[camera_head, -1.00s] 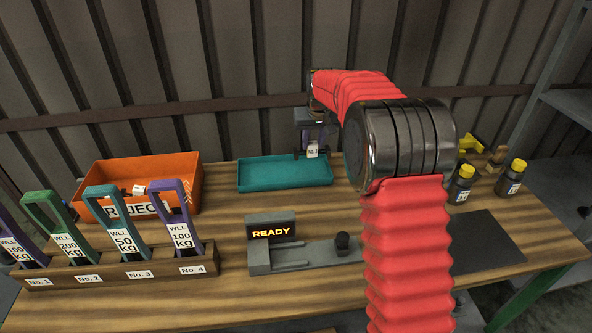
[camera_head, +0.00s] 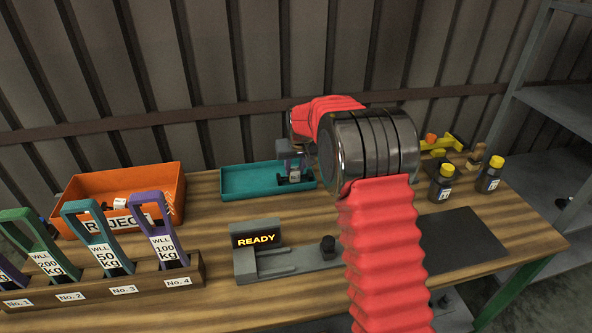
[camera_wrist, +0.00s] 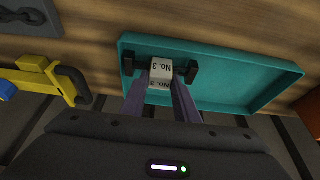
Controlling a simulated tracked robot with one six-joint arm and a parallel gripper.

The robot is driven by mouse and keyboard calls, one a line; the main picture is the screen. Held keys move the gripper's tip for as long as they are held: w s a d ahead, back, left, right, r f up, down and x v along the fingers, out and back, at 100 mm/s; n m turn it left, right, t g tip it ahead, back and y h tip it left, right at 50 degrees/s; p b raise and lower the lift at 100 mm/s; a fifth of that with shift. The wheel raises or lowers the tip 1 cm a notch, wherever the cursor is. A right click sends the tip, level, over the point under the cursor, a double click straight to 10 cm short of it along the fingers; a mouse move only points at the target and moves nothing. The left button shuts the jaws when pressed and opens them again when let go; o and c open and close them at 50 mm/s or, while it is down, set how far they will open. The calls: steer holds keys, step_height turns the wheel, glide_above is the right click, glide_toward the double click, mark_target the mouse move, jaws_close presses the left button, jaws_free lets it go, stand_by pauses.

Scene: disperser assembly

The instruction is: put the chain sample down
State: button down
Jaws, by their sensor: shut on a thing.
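The chain sample (camera_wrist: 193,72) has dark ends and a white tag (camera_wrist: 161,72) that reads No. 3. My gripper (camera_wrist: 160,86) is shut on it at the tag, with a dark end showing on each side. In the head view the sample (camera_head: 294,179) is low inside the teal tray (camera_head: 240,184), toward its right part. In the wrist view it is over one end of the tray (camera_wrist: 270,82). I cannot tell whether it touches the tray floor. My arm hides part of my gripper in the head view.
An orange REJECT bin (camera_head: 85,190) holds small items at left. A wooden rack (camera_head: 150,284) with several coloured handles is in front of it. A READY station (camera_head: 256,240) stands mid-table. Yellow-capped bottles (camera_head: 443,187), a yellow tool (camera_wrist: 38,76) and a dark mat (camera_head: 465,236) are at right.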

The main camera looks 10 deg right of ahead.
steer(key=shift+f, duration=0.35)
steer(key=c, duration=1.4)
jaws_free()
steer(key=shift+f, duration=0.15)
steer(key=v, duration=1.2)
steer(key=shift+s, duration=0.1)
